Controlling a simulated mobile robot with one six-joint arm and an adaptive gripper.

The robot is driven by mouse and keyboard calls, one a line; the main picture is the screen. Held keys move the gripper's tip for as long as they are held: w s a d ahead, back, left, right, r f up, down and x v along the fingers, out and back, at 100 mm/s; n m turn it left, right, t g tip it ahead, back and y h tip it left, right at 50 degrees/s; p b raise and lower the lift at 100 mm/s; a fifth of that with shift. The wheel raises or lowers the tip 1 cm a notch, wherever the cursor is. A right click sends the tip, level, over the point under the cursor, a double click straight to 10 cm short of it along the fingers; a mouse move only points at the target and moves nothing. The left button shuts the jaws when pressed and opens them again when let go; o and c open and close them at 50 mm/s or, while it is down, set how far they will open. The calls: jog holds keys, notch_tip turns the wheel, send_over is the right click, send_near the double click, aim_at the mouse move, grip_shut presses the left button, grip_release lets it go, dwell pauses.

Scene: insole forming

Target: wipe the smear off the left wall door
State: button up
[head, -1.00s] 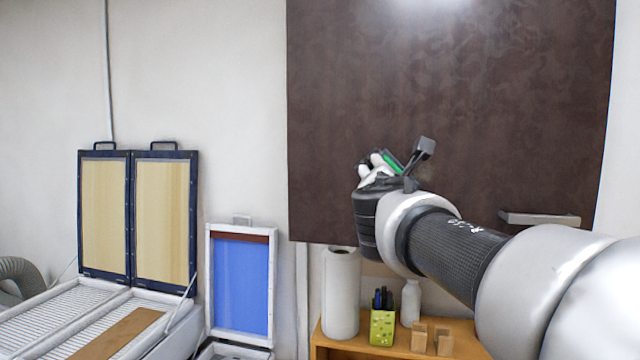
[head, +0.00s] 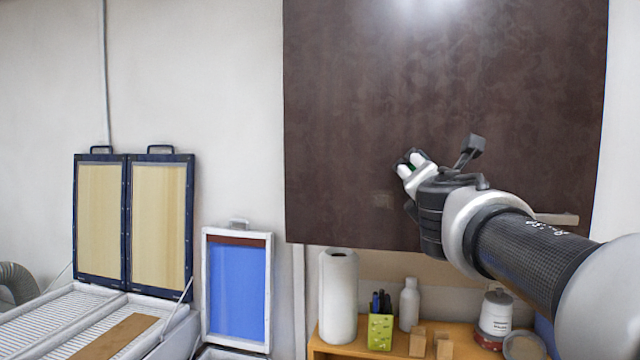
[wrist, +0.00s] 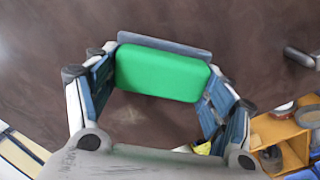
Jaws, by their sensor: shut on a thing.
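The brown wall door (head: 350,100) fills the upper right of the head view, with a handle (head: 557,219) at its lower right. A faint, lighter smear (head: 382,200) shows low on the door, left of my gripper (head: 412,164). In the wrist view a faint pale patch (wrist: 130,115) shows on the brown surface below the held block. My gripper is shut on a green block (wrist: 160,72), like a sponge, held between both fingers in front of the door. In the head view the block is mostly hidden by the fingers. I cannot tell whether it touches the door.
Below the door is a wooden shelf (head: 385,345) with a paper roll (head: 339,295), a green pen cup (head: 381,331), a white bottle (head: 409,304) and a lidded pot (head: 495,313). A blue-screened frame (head: 238,290) and two dark-framed panels (head: 100,215) stand left.

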jog(key=shift+s+d, duration=0.15)
jog(key=shift+d, duration=0.4)
jog(key=v, duration=0.6)
dwell(0.4)
jog(key=v, duration=0.3)
dwell(0.3)
jog(key=shift+a+p, duration=0.1)
jog(key=shift+p, duration=0.2)
